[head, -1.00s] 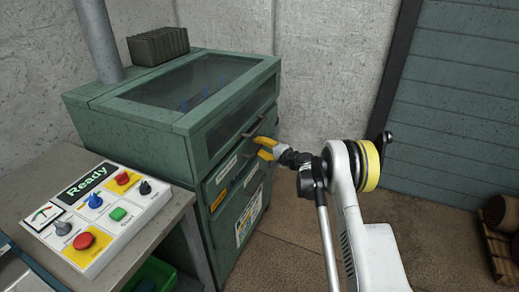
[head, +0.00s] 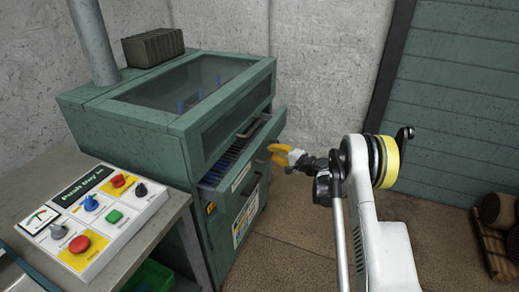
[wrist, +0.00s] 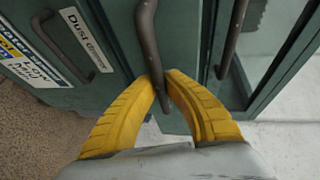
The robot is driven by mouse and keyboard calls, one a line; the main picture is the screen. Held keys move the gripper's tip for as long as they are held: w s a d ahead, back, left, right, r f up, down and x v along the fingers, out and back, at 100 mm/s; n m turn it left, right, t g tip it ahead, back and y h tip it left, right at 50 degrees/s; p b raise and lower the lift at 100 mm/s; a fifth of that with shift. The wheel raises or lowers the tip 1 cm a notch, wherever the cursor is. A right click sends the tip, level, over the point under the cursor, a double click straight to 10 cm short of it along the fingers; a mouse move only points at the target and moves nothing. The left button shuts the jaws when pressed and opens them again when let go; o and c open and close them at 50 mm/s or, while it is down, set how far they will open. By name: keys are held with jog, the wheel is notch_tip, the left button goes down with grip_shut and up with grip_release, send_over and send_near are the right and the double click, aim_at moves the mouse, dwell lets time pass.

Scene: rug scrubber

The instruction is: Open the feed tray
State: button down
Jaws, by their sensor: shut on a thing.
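The feed tray (head: 266,137) is a green drawer in the green machine (head: 130,125). It stands part way out, and its ribbed interior shows behind its front. My yellow-fingered gripper (head: 276,154) is at the tray front. In the wrist view my gripper (wrist: 163,84) is shut on the tray's dark bar handle (wrist: 149,40), with a finger on each side of its end. In the head view the handle is mostly hidden by the fingers.
A dust drawer handle (wrist: 62,48) is beside the tray handle in the wrist view. The control panel (head: 105,215) has a display reading "Push tray in" and stands on a grey table (head: 160,240). Logs on a pallet (head: 495,245) lie at right.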

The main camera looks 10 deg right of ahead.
jog(key=s+d, duration=1)
jog(key=d, duration=0.4)
jog(key=s+d, duration=1.1)
jog(key=d, duration=0.4)
jog(key=c, duration=1.4)
grip_release()
jog(key=shift+d, duration=0.1)
jog(key=v, duration=1.2)
